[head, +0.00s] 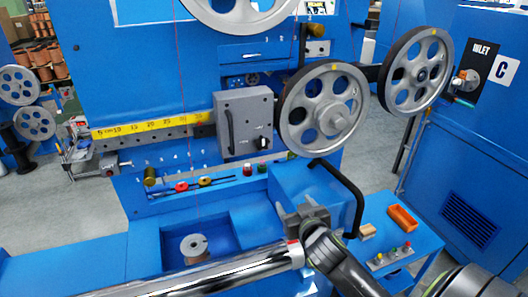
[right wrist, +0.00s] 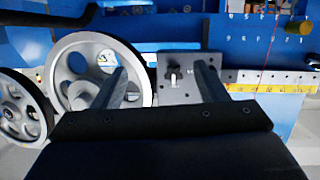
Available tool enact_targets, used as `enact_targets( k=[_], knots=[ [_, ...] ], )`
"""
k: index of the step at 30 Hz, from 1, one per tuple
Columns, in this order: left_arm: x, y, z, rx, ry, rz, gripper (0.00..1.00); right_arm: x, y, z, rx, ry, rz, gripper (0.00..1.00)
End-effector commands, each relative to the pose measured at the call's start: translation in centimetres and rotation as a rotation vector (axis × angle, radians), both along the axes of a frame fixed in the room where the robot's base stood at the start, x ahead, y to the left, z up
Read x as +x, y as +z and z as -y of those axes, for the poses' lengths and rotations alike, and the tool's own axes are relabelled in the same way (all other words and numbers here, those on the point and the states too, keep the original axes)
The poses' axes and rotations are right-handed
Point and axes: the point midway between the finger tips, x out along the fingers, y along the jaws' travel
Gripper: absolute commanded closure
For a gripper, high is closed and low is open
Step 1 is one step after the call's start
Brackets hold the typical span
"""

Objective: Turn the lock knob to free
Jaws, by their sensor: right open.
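The lock knob (head: 263,142) is a small black knob with a pale mark, low on the right of a grey box (head: 246,108) on the blue machine. A black handle stands at the box's left. My right gripper (head: 305,213) is open and empty, below and to the right of the box, apart from it. In the right wrist view the knob (right wrist: 173,76) shows between the two open fingers, some way beyond them. The small print beside it cannot be read. My left gripper is not in view.
Large spoked pulleys (head: 323,110) stand right of the box, close to the knob. A yellow scale (head: 145,126) runs left of it. A black curved handle (head: 345,185) rises beside my right gripper. An orange tray (head: 402,218) lies right.

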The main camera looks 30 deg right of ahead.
Motion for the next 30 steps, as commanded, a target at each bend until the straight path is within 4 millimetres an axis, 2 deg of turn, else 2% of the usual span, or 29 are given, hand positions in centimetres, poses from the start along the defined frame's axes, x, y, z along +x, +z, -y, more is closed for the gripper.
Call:
enact_targets(
  k=[1, 3, 8, 14, 30],
  knots=[
    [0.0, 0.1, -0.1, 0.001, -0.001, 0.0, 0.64, 1.4, 1.9, 0.2, -0.008, 0.019, 0.069, 0.33],
    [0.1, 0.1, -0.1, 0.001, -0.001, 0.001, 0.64, 2.9, 4.0, 0.2, -0.01, 0.046, 0.15, 0.33],
    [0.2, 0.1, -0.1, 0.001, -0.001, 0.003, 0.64, 4.6, 6.5, 0.1, -0.01, 0.086, 0.245, 0.33],
    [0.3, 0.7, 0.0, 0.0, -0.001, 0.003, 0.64, 6.5, 6.8, 0.5, -0.008, 0.09, 0.254, 0.33],
    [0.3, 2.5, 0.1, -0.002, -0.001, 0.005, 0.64, 14.9, 6.8, 2.5, -0.009, 0.089, 0.253, 0.33]
  ],
)
